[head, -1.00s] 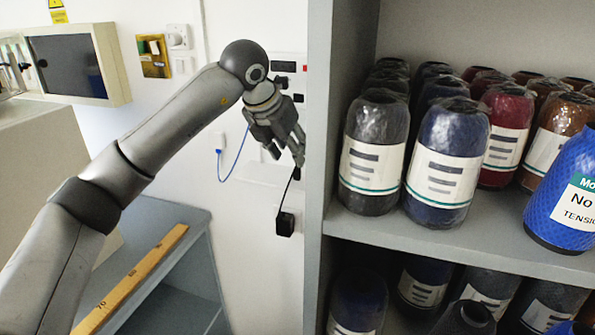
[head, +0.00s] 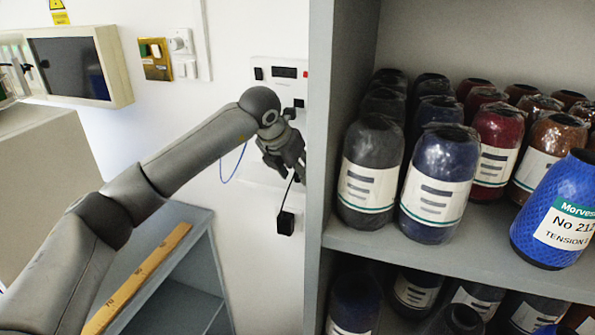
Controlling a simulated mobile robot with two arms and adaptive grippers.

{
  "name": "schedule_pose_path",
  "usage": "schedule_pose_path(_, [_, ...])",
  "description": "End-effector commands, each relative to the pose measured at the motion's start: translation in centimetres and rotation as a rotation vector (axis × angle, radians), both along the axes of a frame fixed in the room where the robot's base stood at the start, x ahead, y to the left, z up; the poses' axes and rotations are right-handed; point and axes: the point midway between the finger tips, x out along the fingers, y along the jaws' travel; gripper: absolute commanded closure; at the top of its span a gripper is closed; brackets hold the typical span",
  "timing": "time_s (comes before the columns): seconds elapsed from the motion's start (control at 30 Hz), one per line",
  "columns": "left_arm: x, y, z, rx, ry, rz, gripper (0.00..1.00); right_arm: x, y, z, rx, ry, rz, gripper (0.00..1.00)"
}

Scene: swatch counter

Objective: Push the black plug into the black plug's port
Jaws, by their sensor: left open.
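My left gripper (head: 291,168) is at the white wall, just left of the grey shelf's upright, with its fingers pointing down and right. It is open. A black block (head: 285,223) sits against a white wall plate below it. A thin black cord (head: 287,192) rises from the block to the gripper's fingertips. The cord's upper end is hidden by the fingers, so I cannot tell whether the black plug is there or touches a port. The plug's port cannot be made out behind the hand. My right gripper is not in view.
A wall panel (head: 280,73) with black sockets and a red button is above the hand. A blue cable (head: 232,170) loops left of it. The shelf upright (head: 320,150) stands close on the right, with wrapped cones (head: 440,182) behind it. A yellow ruler (head: 138,277) lies lower left.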

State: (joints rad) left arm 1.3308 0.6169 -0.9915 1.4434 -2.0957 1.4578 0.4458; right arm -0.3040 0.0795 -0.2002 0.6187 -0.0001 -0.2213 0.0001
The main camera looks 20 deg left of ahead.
Motion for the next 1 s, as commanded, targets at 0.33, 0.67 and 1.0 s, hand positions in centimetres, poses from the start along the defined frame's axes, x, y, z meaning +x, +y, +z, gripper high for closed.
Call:
schedule_pose_path(0.33, [0.05, -0.01, -0.08, 0.000, -0.001, 0.000, 0.60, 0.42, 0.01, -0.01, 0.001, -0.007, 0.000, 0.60])
schedule_pose_path(0.67, [0.05, 0.01, -0.05, 0.000, -0.001, 0.000, 0.98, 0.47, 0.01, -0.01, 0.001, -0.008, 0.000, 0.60])
schedule_pose_path(1.0, [0.06, 0.01, 0.10, 0.000, -0.002, 0.000, 0.98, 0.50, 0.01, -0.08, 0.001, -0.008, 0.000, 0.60])
